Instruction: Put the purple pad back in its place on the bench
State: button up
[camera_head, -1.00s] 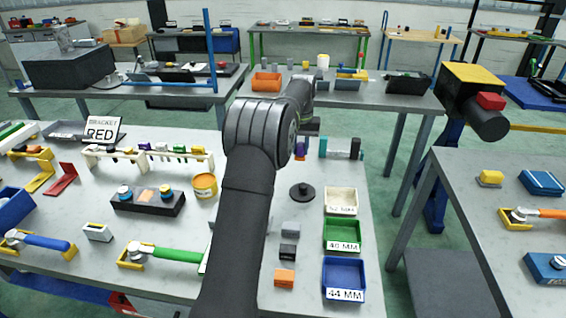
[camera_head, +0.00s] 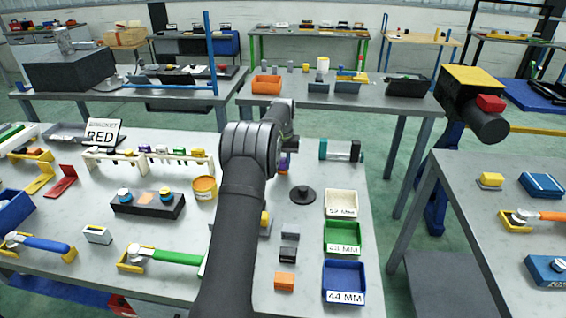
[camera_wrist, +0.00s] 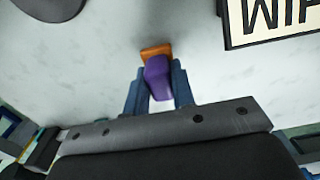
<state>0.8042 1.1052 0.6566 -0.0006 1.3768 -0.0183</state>
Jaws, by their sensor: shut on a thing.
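The purple pad (camera_wrist: 158,80) is between the two blue fingers of my gripper (camera_wrist: 158,88) in the wrist view. The gripper is shut on it. An orange piece (camera_wrist: 155,51) shows right at the pad's far end; I cannot tell whether it is joined to the pad. The pale bench top (camera_wrist: 95,60) lies beyond them. In the head view only a small bit of the purple pad (camera_head: 283,168) shows beside my arm, and the fingers are mostly hidden. I cannot tell the pad's exact height above the bench (camera_head: 330,285).
A black round piece with a knob (camera_head: 302,194) stands just right of the pad. White (camera_head: 341,203), green (camera_head: 343,237) and blue (camera_head: 344,280) bins line the right side. A yellow tub (camera_head: 204,187) and white rack (camera_head: 150,160) stand left of my arm.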

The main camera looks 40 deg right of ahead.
aim_at(283, 160)
jog(key=shift+f, duration=0.15)
jog(key=o, duration=0.9)
jog(key=shift+o, duration=0.2)
notch_tip(283, 160, up, 12)
jog(key=shift+r, duration=0.2)
jog(key=shift+f, duration=4.1)
